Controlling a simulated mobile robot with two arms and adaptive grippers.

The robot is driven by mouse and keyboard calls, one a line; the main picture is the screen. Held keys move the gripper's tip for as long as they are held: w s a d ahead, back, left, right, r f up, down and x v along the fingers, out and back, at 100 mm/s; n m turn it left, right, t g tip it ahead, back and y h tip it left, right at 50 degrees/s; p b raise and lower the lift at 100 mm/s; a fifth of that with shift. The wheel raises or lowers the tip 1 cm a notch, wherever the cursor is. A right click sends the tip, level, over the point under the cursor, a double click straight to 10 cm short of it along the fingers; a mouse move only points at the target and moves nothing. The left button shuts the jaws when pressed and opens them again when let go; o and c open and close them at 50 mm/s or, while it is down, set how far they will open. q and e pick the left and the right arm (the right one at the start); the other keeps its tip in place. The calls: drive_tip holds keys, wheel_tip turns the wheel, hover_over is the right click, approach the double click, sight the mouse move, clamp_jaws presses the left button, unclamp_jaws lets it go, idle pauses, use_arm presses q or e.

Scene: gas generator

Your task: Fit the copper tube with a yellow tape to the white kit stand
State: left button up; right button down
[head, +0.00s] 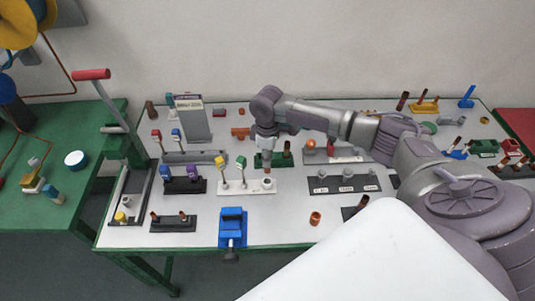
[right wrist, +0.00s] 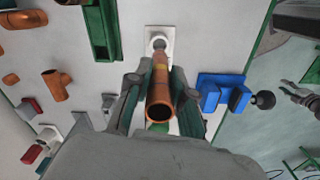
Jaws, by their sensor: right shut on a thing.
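My right gripper (head: 267,150) is shut on the copper tube and points down above the right end of the white kit stand (head: 240,188). The copper tube (right wrist: 160,105) with a yellow band (right wrist: 160,74) shows between the fingers of the right gripper (right wrist: 158,95) in the right wrist view. Its far end lines up with the round grey-white fitting (right wrist: 158,44) on the white stand; I cannot tell if they touch. In the head view only the tube's lower end (head: 268,172) shows, just over the fitting. My left gripper is not in view.
A blue vise (head: 232,227) stands at the table's front edge. Yellow (head: 220,161) and green (head: 241,162) valve handles rise from the white stand, left of the gripper.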

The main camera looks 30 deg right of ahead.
wheel_tip(320, 180, down, 4)
drive_tip(key=shift+f+b, duration=0.15)
drive_tip(key=shift+b, duration=0.75)
drive_tip(key=shift+f, duration=0.2)
drive_tip(key=shift+p, duration=0.35)
drive_tip(key=shift+p, duration=0.45)
idle(0.8)
drive_tip(key=shift+p, duration=0.3)
drive_tip(key=shift+f+b, duration=1.15)
drive_tip(key=shift+f, duration=0.9)
